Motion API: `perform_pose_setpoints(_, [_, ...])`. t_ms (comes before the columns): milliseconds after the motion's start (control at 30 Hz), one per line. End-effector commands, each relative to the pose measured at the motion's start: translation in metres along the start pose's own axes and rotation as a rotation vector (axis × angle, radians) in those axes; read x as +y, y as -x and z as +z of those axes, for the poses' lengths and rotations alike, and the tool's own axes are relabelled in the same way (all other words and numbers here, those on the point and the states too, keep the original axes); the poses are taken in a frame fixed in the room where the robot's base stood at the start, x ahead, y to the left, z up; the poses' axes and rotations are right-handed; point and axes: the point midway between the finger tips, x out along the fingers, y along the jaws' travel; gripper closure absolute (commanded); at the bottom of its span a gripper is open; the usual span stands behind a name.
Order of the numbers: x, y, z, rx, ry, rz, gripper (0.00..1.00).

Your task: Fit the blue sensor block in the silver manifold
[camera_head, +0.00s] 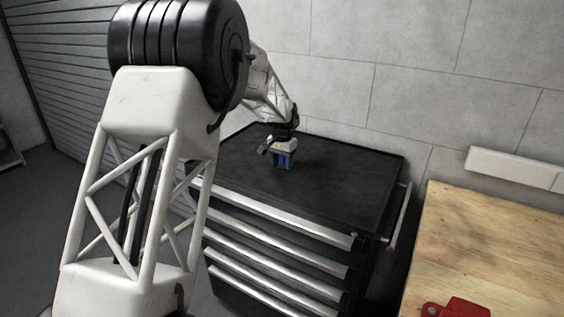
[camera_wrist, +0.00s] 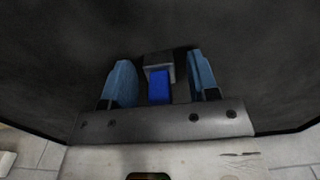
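My gripper (camera_wrist: 159,62) is over the black cabinet top, with its two blue fingers spread in the wrist view. The blue sensor block (camera_wrist: 159,88) shows between the fingers, with a visible gap on each side. A grey blocky part (camera_wrist: 158,67), which looks like the silver manifold, lies against the block's far end in that view. I cannot tell whether the block is seated in it. In the head view, my gripper (camera_head: 284,158) is small at the cabinet's back left, and its blue fingers hide the block and the grey part.
The black drawer cabinet (camera_head: 335,185) has a clear top to the right of my gripper. A side handle (camera_head: 400,218) sticks out at its right. A wooden bench (camera_head: 505,240) with a red object (camera_head: 458,308) stands at the right. A grey block wall (camera_head: 420,90) rises behind.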

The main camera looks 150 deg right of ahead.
Motion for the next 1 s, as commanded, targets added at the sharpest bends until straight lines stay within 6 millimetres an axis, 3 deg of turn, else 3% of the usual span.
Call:
perform_pose_setpoints(267, [0.0,0.004,0.0,0.0,0.0,0.0,0.45])
perform_pose_setpoints(467, [0.0,0.019,0.0,0.001,0.0,0.0,0.45])
perform_pose_setpoints(1000, [0.0,0.1,0.0,0.001,0.0,0.0,0.45])
